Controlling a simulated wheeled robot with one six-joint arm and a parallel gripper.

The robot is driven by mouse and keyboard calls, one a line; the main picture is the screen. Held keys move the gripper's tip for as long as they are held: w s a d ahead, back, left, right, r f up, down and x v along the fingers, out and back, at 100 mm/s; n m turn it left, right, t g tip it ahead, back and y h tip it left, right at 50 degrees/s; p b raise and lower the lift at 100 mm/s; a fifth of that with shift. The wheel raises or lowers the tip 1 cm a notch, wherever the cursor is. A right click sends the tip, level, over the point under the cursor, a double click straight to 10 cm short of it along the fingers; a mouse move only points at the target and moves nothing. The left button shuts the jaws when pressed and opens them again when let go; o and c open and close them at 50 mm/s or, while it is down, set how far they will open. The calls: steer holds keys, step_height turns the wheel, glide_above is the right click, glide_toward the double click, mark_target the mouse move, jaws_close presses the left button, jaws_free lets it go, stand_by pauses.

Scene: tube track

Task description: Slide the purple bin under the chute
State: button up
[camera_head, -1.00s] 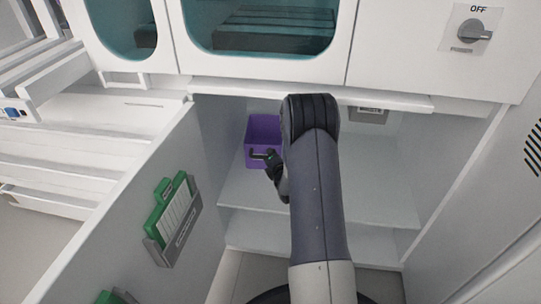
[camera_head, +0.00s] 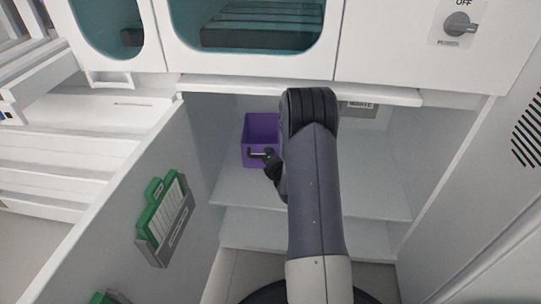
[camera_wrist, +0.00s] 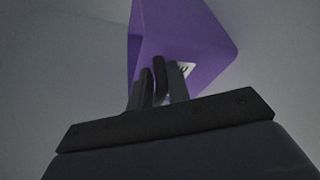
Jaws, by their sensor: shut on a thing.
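The purple bin (camera_head: 261,128) stands on the cabinet shelf, left of the middle in the head view, with its right side hidden behind my arm. A dark handle shows on its front. My gripper (camera_head: 266,157) is at the front of the bin, shut on the handle. In the wrist view the purple bin (camera_wrist: 185,35) fills the top middle, with a white label partly hidden by the fingers. My gripper (camera_wrist: 161,80) shows there with its fingers against the dark handle. The chute cannot be made out for certain.
The open cabinet shelf (camera_head: 372,195) is bare to the right of my arm. An open door (camera_head: 110,225) with a green clipboard (camera_head: 165,215) stands at the left. A labelled grey plate (camera_head: 361,109) is at the back, partly behind my arm. A knob (camera_head: 460,25) is at upper right.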

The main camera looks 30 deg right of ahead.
steer(key=shift+s, duration=0.1)
steer(key=shift+s+d, duration=0.55)
steer(key=shift+s, duration=0.25)
steer(key=shift+s+d, duration=0.55)
steer(key=shift+s, duration=0.2)
steer(key=shift+s+d, duration=0.1)
steer(key=shift+s+d, duration=0.5)
steer(key=shift+s, duration=0.3)
steer(key=shift+s+d, duration=0.5)
steer(key=shift+s, duration=0.25)
steer(key=shift+s+d, duration=0.6)
steer(key=shift+s, duration=0.25)
steer(key=shift+s+d, duration=0.55)
steer(key=shift+s, duration=0.25)
steer(key=shift+s+d, duration=0.55)
steer(key=shift+s, duration=0.3)
steer(key=shift+s+d, duration=0.55)
steer(key=shift+s, duration=0.25)
